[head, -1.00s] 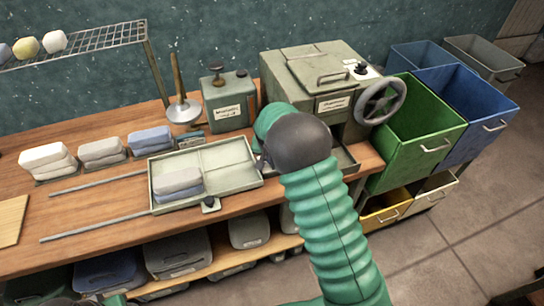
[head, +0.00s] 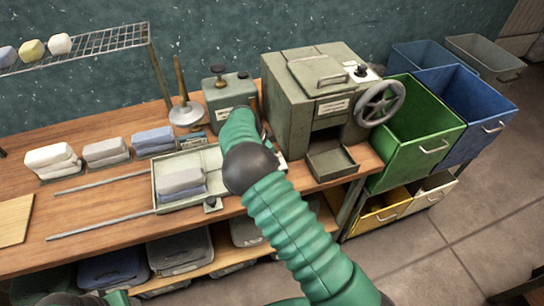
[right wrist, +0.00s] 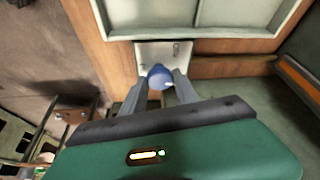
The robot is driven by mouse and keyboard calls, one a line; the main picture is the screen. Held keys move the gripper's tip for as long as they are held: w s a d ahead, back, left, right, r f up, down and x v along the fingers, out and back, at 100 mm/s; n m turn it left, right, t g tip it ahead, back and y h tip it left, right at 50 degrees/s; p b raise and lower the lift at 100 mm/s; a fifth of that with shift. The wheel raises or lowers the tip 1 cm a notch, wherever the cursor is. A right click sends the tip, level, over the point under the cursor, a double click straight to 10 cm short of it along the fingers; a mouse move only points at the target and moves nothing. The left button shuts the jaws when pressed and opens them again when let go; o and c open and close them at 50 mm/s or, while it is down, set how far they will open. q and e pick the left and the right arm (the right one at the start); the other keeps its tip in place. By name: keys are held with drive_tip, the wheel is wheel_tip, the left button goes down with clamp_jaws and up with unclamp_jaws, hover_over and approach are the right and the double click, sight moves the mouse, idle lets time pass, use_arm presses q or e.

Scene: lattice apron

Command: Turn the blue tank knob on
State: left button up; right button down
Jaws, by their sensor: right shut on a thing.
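A round blue knob (right wrist: 158,75) stands on a small pale plate (right wrist: 178,52) beside a tray's rim in the right wrist view. My right gripper (right wrist: 160,82) is shut on it, with one grey finger on each side. In the head view, my green right arm covers the gripper and this knob. A grey-green tank (head: 229,90) with a label and knobs on top stands at the back of the bench behind my arm. My left gripper is not in view.
A pale tray (head: 157,178) with folded cloths (head: 180,182) lies left of my arm; a small dark knob (head: 212,203) sits at its front. A boxy machine with a handwheel (head: 380,104) stands to the right, near green (head: 418,145) and blue bins.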

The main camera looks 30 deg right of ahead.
drive_tip(key=m, duration=0.1)
drive_tip(key=m+g, duration=0.1)
drive_tip(key=m, duration=0.2)
drive_tip(key=shift+w+g, duration=0.3)
drive_tip(key=shift+w+r+m+g+y+b, duration=0.15)
drive_tip(key=shift+m+g+y+b, duration=0.3)
drive_tip(key=shift+m, duration=1.05)
drive_tip(key=c, duration=1.2)
unclamp_jaws()
drive_tip(key=shift+o, duration=1.3)
